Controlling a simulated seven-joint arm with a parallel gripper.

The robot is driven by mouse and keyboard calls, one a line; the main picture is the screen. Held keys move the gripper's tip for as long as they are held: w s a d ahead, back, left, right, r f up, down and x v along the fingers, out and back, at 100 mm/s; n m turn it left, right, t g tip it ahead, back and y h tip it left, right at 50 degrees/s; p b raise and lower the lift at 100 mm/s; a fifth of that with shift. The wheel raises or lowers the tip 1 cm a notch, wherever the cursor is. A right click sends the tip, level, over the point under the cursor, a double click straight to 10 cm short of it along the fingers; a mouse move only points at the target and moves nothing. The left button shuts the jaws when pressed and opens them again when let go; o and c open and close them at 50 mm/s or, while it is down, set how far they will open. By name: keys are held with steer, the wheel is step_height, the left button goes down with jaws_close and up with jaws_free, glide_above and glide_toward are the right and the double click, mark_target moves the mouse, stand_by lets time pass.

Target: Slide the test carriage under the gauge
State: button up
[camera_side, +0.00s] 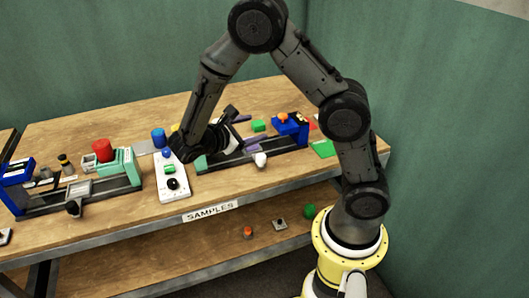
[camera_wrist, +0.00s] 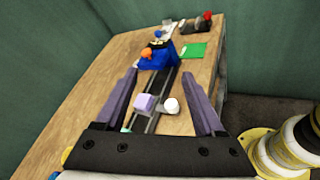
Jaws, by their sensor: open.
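A pale purple block (camera_wrist: 146,103), apparently the carriage, sits on the rail, short of the gauge. A white knob (camera_wrist: 171,105) is at its right side; the knob also shows in the side view (camera_side: 260,160). My gripper (camera_wrist: 164,74) is open, its purple fingers on either side of the rail and carriage. Contact cannot be told. In the side view my gripper (camera_side: 254,129) partly hides the carriage.
A second rail press (camera_side: 110,190) with a grey carriage, teal block and red cylinder (camera_side: 102,150) stands left. A white control panel (camera_side: 172,192) lies between. A green block (camera_side: 258,125) lies behind the right rail, a green pad (camera_side: 323,148) right of the gauge.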

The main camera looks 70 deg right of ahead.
steer(key=w+a+f+n+t+h, duration=0.1)
steer(key=w+f+n+t+h, duration=0.15)
steer(key=f+n, duration=0.45)
steer(key=n+h, duration=0.2)
glide_toward(263, 154)
steer(key=shift+t, duration=0.45)
steer(key=d, duration=1.2)
steer(key=shift+s+d+f, duration=0.1)
steer(key=shift+f, duration=0.1)
jaws_close()
